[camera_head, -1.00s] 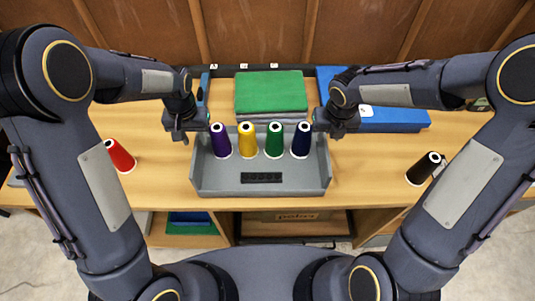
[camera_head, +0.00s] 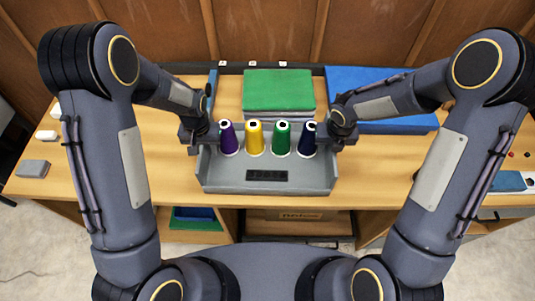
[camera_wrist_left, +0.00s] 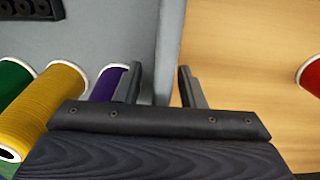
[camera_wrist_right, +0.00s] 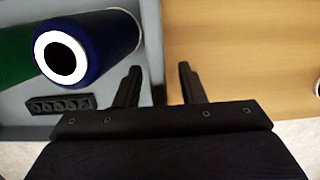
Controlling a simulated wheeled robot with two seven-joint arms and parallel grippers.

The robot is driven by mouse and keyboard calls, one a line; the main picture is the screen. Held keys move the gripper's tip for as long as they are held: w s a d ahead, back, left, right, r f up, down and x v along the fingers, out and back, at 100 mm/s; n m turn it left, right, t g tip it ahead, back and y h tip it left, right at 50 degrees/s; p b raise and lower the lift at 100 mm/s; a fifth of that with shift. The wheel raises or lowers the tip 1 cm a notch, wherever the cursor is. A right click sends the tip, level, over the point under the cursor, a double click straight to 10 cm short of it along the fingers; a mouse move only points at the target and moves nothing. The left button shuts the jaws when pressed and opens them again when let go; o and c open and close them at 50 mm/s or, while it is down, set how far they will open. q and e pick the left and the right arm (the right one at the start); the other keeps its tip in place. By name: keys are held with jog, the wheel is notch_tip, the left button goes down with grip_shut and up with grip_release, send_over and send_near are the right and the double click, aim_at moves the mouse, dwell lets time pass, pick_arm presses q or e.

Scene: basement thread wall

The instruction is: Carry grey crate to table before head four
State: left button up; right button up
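The grey crate (camera_head: 222,183) stands on the wooden table and holds purple (camera_head: 229,141), yellow (camera_head: 255,140), green (camera_head: 281,140) and dark blue (camera_head: 307,141) thread cones. My left gripper (camera_head: 200,148) is at the crate's left side. In the left wrist view its fingers (camera_wrist_left: 158,80) are apart, on either side of the crate wall (camera_wrist_left: 171,35), with gaps showing. My right gripper (camera_head: 338,146) is at the right side. In the right wrist view its fingers (camera_wrist_right: 157,78) are also apart around the wall (camera_wrist_right: 152,40). The crate's side walls are partly hidden by the grippers in the head view.
A green stack (camera_head: 278,88) and a blue stack (camera_head: 345,84) lie behind the crate. A red cone (camera_wrist_left: 311,76) stands left of it, seen in the left wrist view. A grey block (camera_head: 33,168) lies at the table's left. The table (camera_head: 170,165) is bare just left of the crate.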

pick_arm(q)
grip_shut()
pick_arm(e)
grip_shut()
pick_arm(q)
jog(key=shift+r, duration=0.2)
pick_arm(e)
jog(key=shift+r, duration=0.15)
